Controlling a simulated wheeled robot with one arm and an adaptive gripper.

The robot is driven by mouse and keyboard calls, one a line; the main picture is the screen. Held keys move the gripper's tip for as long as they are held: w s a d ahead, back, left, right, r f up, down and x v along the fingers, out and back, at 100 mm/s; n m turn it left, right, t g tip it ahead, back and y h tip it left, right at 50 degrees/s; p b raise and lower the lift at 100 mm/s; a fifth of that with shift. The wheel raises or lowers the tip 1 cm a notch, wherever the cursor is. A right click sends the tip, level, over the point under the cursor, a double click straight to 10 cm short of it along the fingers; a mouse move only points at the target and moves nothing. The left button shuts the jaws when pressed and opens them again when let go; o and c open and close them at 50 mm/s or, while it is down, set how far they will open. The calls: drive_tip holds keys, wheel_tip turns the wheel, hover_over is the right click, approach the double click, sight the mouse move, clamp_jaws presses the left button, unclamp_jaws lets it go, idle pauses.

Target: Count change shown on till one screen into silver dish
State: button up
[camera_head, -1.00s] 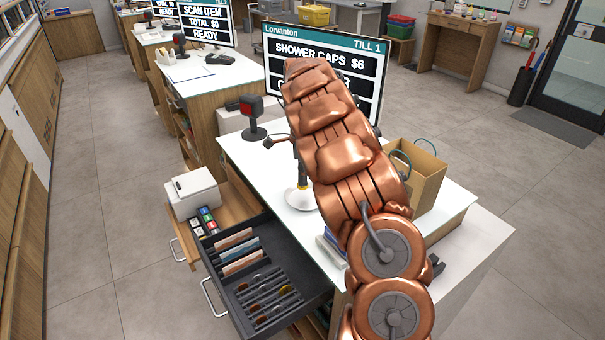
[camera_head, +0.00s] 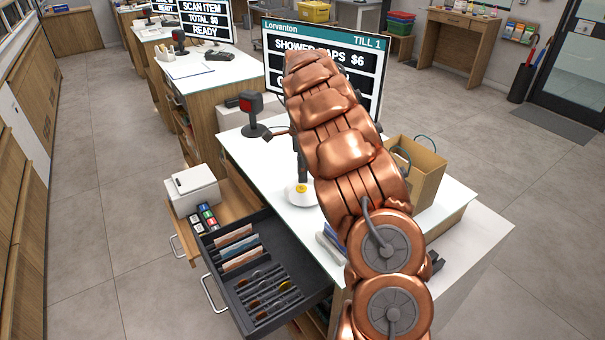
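The till 1 screen (camera_head: 375,62) stands at the back of the counter. It reads "SHOWER CAPS $6"; my copper arm hides most of its lower lines. The silver dish (camera_head: 293,198) sits on the white counter, its right side hidden by my arm. A small gold round thing, seemingly a coin (camera_head: 301,188), shows in it. The open cash drawer (camera_head: 262,222) holds banknotes (camera_head: 238,247) in upright slots and coins (camera_head: 268,287) in slanted rows. My gripper (camera_head: 302,174) points down just above the dish, mostly hidden behind my arm; its opening does not show.
A red-faced scanner (camera_head: 251,108) stands left of the screen. A paper bag (camera_head: 424,175) with green handles stands right of my arm. A white printer (camera_head: 193,190) and several small coloured items (camera_head: 207,217) sit beside the drawer. The counter's left front is clear.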

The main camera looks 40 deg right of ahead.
wheel_tip(320, 180, up, 17)
drive_tip(key=w+p, duration=0.1)
drive_tip(key=p, duration=0.3)
drive_tip(key=shift+d, duration=0.45)
idle(0.3)
drive_tip(key=shift+f, duration=0.1)
drive_tip(key=shift+a, duration=0.15)
idle(0.6)
